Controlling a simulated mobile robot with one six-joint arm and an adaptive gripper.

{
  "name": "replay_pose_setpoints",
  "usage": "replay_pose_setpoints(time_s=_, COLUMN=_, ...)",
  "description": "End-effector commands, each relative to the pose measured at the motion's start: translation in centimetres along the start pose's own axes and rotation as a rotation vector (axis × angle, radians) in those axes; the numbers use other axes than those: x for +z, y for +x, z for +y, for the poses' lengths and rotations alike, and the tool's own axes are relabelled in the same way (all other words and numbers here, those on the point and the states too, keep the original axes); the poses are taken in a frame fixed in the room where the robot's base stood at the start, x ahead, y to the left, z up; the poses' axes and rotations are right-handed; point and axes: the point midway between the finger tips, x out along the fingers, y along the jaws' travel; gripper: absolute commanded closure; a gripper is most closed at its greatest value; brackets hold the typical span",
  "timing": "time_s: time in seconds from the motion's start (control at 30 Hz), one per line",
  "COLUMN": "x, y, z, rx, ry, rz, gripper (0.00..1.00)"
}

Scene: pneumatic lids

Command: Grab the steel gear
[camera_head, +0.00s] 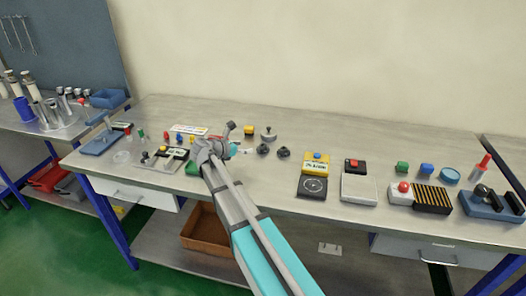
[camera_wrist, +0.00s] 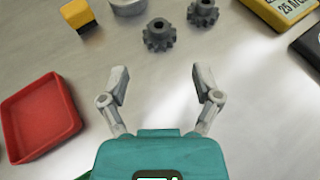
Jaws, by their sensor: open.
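Two dark grey toothed gears lie on the bench, and I cannot tell which one is the steel gear. The nearer gear (camera_wrist: 158,35) shows at the top middle of the wrist view, with the other gear (camera_wrist: 202,13) just to its upper right. In the head view the left gear (camera_head: 263,150) and the right gear (camera_head: 283,153) lie right of my gripper (camera_head: 238,150). My gripper (camera_wrist: 161,82) is open and empty. The nearer gear is beyond its fingertips, roughly in line with the gap and not between the fingers.
A red tray (camera_wrist: 70,110) lies left of my gripper in the wrist view. A yellow block (camera_wrist: 77,16) and a silver round part (camera_wrist: 128,6) are beyond it. A yellow box (camera_head: 317,163) stands right of the gears. Bare bench lies between my fingers and the gears.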

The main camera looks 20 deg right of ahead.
Motion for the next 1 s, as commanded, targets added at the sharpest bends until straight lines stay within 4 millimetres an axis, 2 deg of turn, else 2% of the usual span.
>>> replay_pose_setpoints(time_s=0.2, x=-0.3, y=3.6, z=0.1, rx=-0.001, ry=0.001, rz=0.000, gripper=0.19)
replay_pose_setpoints(time_s=0.4, x=-0.2, y=5.7, z=0.1, rx=0.000, ry=0.000, rz=0.000, gripper=0.19)
replay_pose_setpoints(time_s=1.0, x=-0.1, y=6.8, z=0.1, rx=-0.001, ry=0.001, rz=0.000, gripper=0.19)
